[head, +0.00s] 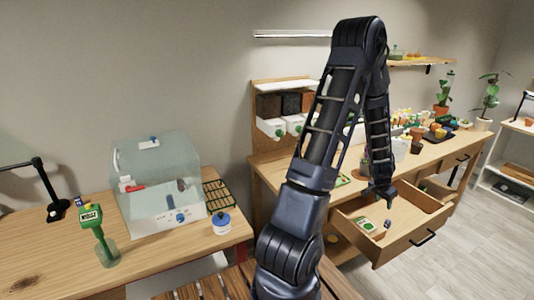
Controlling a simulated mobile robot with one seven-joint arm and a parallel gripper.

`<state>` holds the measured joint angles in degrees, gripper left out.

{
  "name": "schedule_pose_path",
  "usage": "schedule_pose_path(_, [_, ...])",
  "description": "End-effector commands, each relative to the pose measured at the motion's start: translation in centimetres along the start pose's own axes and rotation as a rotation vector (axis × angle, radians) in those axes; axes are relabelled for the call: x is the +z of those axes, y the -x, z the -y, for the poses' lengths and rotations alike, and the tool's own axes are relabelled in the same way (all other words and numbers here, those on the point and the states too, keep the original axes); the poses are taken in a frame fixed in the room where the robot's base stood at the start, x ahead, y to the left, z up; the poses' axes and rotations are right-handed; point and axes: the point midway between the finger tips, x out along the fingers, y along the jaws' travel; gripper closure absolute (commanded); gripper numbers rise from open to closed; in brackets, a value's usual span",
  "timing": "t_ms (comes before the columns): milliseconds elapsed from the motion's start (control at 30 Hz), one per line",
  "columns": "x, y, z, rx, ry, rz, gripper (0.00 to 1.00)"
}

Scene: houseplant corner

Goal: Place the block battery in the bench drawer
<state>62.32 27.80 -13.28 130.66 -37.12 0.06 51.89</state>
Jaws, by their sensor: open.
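The bench drawer (423,205) is pulled open under the right-hand wooden bench. My gripper (380,197) is open above the left part of the drawer, pointing down, with nothing visible between its fingers. A small dark blue block (387,223) lies in the drawer below the gripper, beside a green and white packet (367,226). The small block may be the block battery, but it is too small to tell for sure.
Pots and small items crowd the right bench. The drawer's right part is mostly bare.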

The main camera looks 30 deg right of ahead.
Motion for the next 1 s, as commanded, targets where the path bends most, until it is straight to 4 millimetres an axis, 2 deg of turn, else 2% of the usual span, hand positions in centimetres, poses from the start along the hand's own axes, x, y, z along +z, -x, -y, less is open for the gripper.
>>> schedule_pose_path(100, [0.1,3.9,4.0,-0.022,0.070,-0.019,0.55])
schedule_pose_path(267, [1.4,9.9,9.2,-0.054,0.179,-0.034,0.55])
schedule_pose_path(500, [5.2,18.9,15.6,-0.112,0.344,-0.048,0.55])
schedule_pose_path(667, [8.7,24.7,18.6,-0.158,0.458,-0.051,0.55])
schedule_pose_path(800, [12.3,29.7,20.4,-0.203,0.561,-0.051,0.55])
schedule_pose_path(1000, [17.9,36.5,21.6,-0.275,0.717,-0.048,0.55])
